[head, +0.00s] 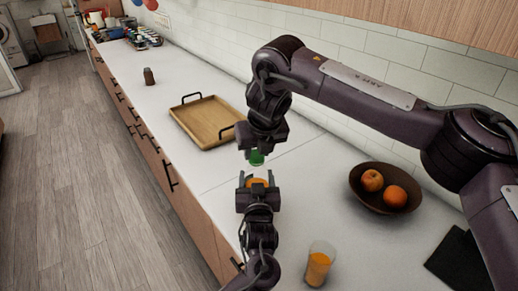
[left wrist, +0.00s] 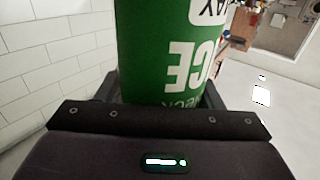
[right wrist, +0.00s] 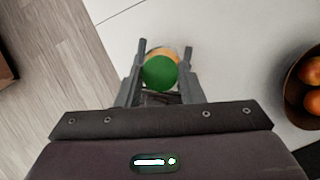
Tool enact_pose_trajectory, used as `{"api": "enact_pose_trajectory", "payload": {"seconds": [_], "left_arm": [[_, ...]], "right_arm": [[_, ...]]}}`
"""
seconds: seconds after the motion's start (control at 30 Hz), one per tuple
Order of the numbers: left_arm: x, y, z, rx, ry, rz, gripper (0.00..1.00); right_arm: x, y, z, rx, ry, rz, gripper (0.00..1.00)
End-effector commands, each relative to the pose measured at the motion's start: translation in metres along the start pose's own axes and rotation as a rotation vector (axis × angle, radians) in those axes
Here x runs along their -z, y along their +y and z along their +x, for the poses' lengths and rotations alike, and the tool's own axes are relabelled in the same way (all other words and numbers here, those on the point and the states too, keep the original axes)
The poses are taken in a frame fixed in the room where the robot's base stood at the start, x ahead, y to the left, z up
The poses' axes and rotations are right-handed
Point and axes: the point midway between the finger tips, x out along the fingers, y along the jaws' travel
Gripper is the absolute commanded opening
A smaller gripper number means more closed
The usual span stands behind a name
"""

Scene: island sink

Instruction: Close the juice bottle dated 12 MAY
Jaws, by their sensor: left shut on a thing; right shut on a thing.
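The juice bottle (left wrist: 165,50) has a green label, which appears upside down in the left wrist view; "AY" and part of "JUICE" show, but the full date is cut off. My left gripper (head: 257,180) is shut on its body. In the head view its orange top (head: 257,183) shows between the fingers. My right gripper (head: 258,152) points down above it, shut on a green cap (head: 256,158). A gap separates cap and bottle.
A juice glass (head: 318,264) stands near the front. A fruit bowl (head: 358,187) is at right, by the tiled wall. A wooden tray (head: 205,120) and a small brown container (head: 149,76) stand farther along the white counter. Its left edge drops to the floor.

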Motion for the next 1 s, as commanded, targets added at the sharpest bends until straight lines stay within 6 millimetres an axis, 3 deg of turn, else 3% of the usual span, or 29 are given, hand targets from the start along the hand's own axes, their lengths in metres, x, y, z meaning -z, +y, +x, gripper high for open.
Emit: {"api": "enact_pose_trajectory", "payload": {"seconds": [0.4,0.57,0.83,0.87,1.0], "left_arm": [[0.0002,0.0005,0.0001,-0.001,0.001,0.002,0.00],[0.0005,0.0005,0.0002,-0.001,0.001,0.002,0.00],[0.0006,0.0007,0.0001,-0.002,0.001,0.001,0.00],[0.0006,0.0008,0.0001,-0.002,0.001,0.001,0.00],[0.0005,0.0007,0.0001,-0.002,0.001,0.000,0.00]], "right_arm": [[-0.0005,0.0075,0.0028,0.310,0.005,0.697,0.14],[-0.0015,0.0069,0.0017,0.343,0.001,0.794,0.14],[-0.0019,0.0067,0.0013,0.343,0.001,0.802,0.14],[-0.0019,0.0067,0.0013,0.343,0.001,0.802,0.36],[-0.0021,0.0065,0.0012,0.342,0.000,0.801,0.54]]}}
